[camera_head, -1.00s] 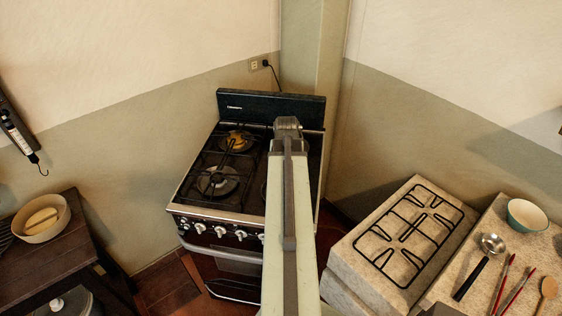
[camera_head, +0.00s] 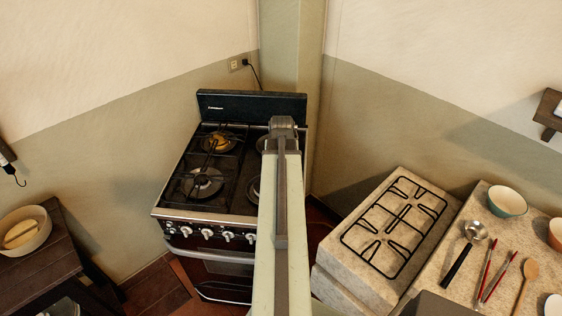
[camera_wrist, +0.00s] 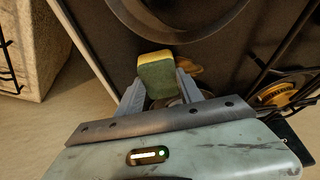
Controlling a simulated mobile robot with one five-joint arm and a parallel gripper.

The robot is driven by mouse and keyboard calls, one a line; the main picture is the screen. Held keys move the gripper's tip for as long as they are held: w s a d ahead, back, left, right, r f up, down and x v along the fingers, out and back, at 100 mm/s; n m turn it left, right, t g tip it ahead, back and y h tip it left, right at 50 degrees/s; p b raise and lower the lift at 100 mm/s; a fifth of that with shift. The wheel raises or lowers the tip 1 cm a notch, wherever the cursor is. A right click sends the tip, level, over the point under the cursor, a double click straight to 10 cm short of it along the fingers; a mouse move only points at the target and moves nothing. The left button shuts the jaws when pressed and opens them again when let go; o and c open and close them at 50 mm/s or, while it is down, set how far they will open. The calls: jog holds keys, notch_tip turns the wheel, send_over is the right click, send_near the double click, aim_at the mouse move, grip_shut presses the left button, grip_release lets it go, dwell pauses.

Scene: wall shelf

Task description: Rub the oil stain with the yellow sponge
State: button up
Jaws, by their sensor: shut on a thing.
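The sponge (camera_wrist: 157,78), with a green face and a yellow edge, is held between the fingers of my gripper (camera_wrist: 160,90) in the wrist view. A small amber-brown patch (camera_wrist: 188,67), which looks like the oil stain, shows on the dark stove top just right of the sponge. I cannot tell whether the sponge touches the surface. The stove (camera_head: 229,105) stands in the corner in the head view, with my arm reaching over its right side. The arm hides the gripper and sponge there.
A hob grate (camera_head: 395,225) lies on a stone block at right. A teal bowl (camera_head: 507,200), ladle (camera_head: 470,240) and other utensils are on the counter beside it. A bowl (camera_head: 24,230) sits on a dark table at left. Burners and grates rise from the stove top.

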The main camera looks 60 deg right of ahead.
jog(key=shift+w+a+f, duration=0.1)
jog(key=shift+w+a, duration=0.2)
jog(key=shift+w, duration=0.35)
jog(key=shift+w+a+r, duration=0.1)
jog(key=shift+w+a, duration=0.2)
jog(key=shift+w, duration=0.3)
jog(key=shift+w+a+f, duration=0.1)
jog(key=shift+w+a, duration=0.2)
jog(key=shift+w, duration=0.35)
jog(key=shift+w+a, duration=0.3)
jog(key=shift+w, duration=0.4)
jog(key=shift+w+a, duration=0.25)
jog(key=shift+w, duration=0.4)
jog(key=shift+w+a, duration=0.3)
jog(key=shift+w, duration=0.4)
notch_tip(320, 180, up, 6)
jog(key=p, duration=0.6)
jog(key=shift+s+d, duration=0.1)
notch_tip(320, 180, up, 3)
jog(key=p, duration=0.3)
